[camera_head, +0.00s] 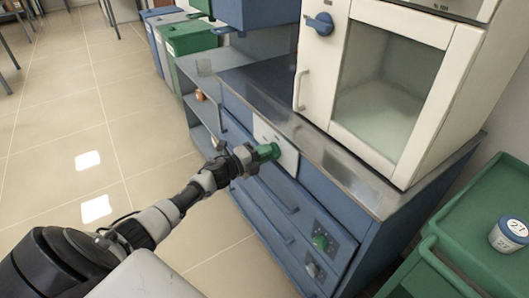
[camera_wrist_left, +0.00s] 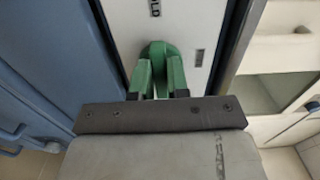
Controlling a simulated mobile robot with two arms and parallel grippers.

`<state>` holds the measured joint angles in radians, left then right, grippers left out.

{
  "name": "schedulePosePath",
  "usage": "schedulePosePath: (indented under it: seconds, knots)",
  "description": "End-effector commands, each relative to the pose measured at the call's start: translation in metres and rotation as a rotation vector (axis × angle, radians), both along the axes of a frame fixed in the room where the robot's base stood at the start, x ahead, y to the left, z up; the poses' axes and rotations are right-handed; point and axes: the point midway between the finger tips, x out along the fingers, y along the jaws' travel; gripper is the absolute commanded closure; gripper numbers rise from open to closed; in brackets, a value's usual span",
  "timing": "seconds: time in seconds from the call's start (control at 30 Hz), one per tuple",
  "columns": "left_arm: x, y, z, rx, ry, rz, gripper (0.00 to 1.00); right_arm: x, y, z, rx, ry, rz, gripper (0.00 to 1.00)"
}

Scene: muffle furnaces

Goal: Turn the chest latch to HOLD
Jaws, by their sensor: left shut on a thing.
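The chest (camera_head: 235,108) is a blue drawer cabinet with a steel top. A white plate (camera_head: 288,155) is on its front near the top, and it also shows in the left wrist view (camera_wrist_left: 188,20). The green latch (camera_wrist_left: 159,49) is on this plate. My left gripper (camera_head: 266,152) is at the plate, its fingers shut on the latch from both sides; the fingers also show in the left wrist view (camera_wrist_left: 160,78). They hide part of the latch, so its exact angle is hard to tell. Letters ending in "LD" are printed above it. My right gripper is not in view.
A white furnace (camera_head: 312,75) with a glass door and blue knob stands on the chest. A green cart (camera_head: 455,232) with a white jar (camera_head: 508,236) is at right. The floor at left is clear.

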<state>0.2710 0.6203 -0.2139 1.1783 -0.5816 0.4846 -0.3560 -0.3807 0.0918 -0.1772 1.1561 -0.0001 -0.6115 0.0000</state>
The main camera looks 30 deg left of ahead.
Motion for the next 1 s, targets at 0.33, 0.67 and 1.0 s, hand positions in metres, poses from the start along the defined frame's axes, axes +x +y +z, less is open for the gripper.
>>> schedulePosePath:
  seconds: [0.33, 0.67, 1.0]
  knots:
    - [0.0, 0.001, 0.0, -0.006, 0.002, 0.003, 0.8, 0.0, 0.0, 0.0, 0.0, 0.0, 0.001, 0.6]
    - [0.0, 0.0, 0.0, -0.003, 0.001, 0.001, 0.58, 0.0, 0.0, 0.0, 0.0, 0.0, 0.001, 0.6]
    - [-0.028, 0.011, -0.001, 0.0, 0.004, 0.0, 0.58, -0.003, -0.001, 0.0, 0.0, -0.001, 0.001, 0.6]
